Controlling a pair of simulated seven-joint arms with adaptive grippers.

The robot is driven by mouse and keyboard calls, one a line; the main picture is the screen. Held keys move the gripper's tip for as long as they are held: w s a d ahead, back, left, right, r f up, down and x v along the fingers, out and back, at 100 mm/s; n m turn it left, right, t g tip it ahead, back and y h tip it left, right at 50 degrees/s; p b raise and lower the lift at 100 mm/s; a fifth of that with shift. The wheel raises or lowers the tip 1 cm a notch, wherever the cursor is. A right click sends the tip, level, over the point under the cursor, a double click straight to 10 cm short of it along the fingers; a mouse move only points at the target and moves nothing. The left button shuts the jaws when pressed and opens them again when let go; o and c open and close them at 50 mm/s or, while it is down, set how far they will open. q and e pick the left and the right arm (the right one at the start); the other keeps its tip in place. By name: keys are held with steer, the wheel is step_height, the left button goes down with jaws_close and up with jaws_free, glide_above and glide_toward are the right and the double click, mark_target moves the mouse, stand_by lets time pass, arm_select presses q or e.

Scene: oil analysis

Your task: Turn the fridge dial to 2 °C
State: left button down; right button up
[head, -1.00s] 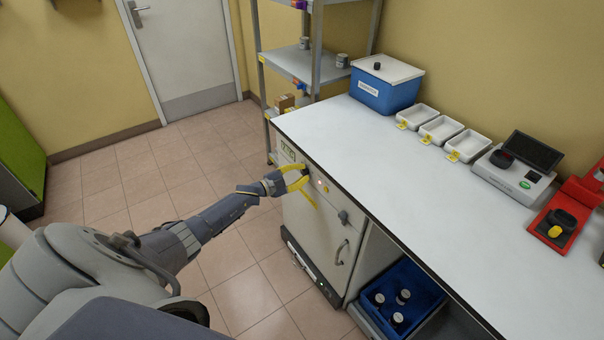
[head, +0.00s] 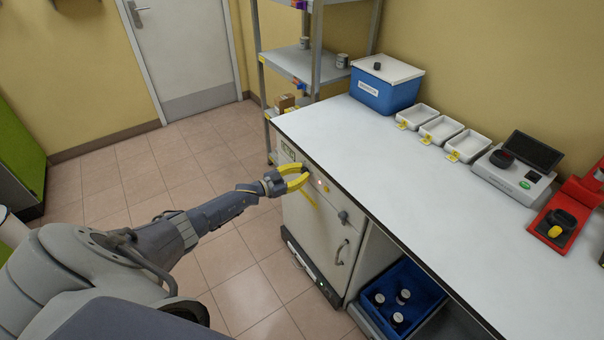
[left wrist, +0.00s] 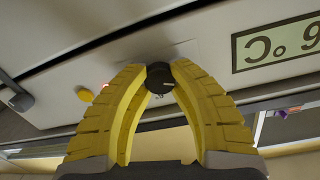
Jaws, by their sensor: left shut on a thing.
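The fridge (head: 313,232) stands under the white counter. Its small black dial (head: 305,168) is on the upper front panel and also shows in the left wrist view (left wrist: 160,77). My left gripper (head: 304,176), with yellow fingers, is shut on the dial, one fingertip on each side of it in the left wrist view (left wrist: 160,72). The green display (left wrist: 278,45) is upside down in that view; it reads a 6 then °C, and its far end is cut off by the frame. My right gripper is not in view.
A red light (left wrist: 105,86) and a yellow button (left wrist: 85,95) are beside the dial. The counter (head: 400,165) overhangs just above. A blue crate with bottles (head: 430,285) sits right of the fridge. The floor to the left is clear.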

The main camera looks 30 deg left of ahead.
arm_select(q)
steer(key=shift+a, duration=0.15)
stand_by(0.3)
steer(key=c, duration=1)
jaws_free()
steer(key=v, duration=1.2)
